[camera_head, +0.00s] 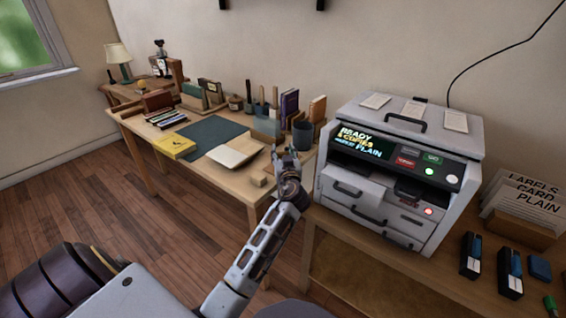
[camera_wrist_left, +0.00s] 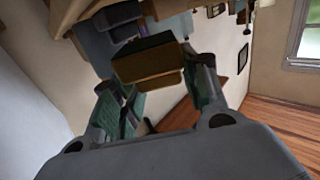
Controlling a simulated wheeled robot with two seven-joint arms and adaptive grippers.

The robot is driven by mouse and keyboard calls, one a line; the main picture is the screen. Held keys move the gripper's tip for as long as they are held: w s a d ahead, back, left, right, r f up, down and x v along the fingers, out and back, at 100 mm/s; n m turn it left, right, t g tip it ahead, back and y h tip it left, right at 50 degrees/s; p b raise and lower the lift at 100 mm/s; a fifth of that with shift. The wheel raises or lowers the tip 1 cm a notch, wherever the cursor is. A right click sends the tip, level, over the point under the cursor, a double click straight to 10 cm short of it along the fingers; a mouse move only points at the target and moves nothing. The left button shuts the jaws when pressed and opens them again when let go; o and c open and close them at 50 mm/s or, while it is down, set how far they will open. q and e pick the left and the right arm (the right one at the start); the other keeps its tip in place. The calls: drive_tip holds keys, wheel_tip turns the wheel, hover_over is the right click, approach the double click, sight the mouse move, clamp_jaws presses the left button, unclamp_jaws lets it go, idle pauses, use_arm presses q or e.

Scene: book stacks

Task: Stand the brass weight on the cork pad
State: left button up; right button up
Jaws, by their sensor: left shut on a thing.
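My left gripper (camera_head: 284,158) is over the right end of the wooden desk (camera_head: 228,182), near the printer. In the left wrist view its fingers (camera_wrist_left: 158,88) are on either side of a brown-gold block (camera_wrist_left: 150,65) with a dark top face, and they appear shut on it. I cannot tell for sure whether this block is the brass weight. In the head view the gripper hides what it holds. A small tan block (camera_head: 260,181) shows on the desk just left of the gripper. I cannot pick out the cork pad. My right gripper is not in view.
A grey printer (camera_head: 460,148) stands right of the gripper, close to my arm. An open book (camera_head: 236,152), a dark mat (camera_head: 203,134), a yellow book (camera_head: 174,146) and a dark cup (camera_head: 303,135) are on the desk.

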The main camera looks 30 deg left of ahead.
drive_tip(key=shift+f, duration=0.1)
use_arm(q)
drive_tip(key=shift+f, duration=0.3)
drive_tip(key=shift+f+b, duration=0.35)
drive_tip(key=shift+f, duration=1.2)
drive_tip(key=shift+b, duration=0.3)
drive_tip(key=o, duration=1.3)
drive_tip(key=shift+f, duration=0.1)
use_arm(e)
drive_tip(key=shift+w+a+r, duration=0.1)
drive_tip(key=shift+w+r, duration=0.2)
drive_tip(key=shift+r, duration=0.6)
use_arm(q)
drive_tip(key=shift+o, duration=0.2)
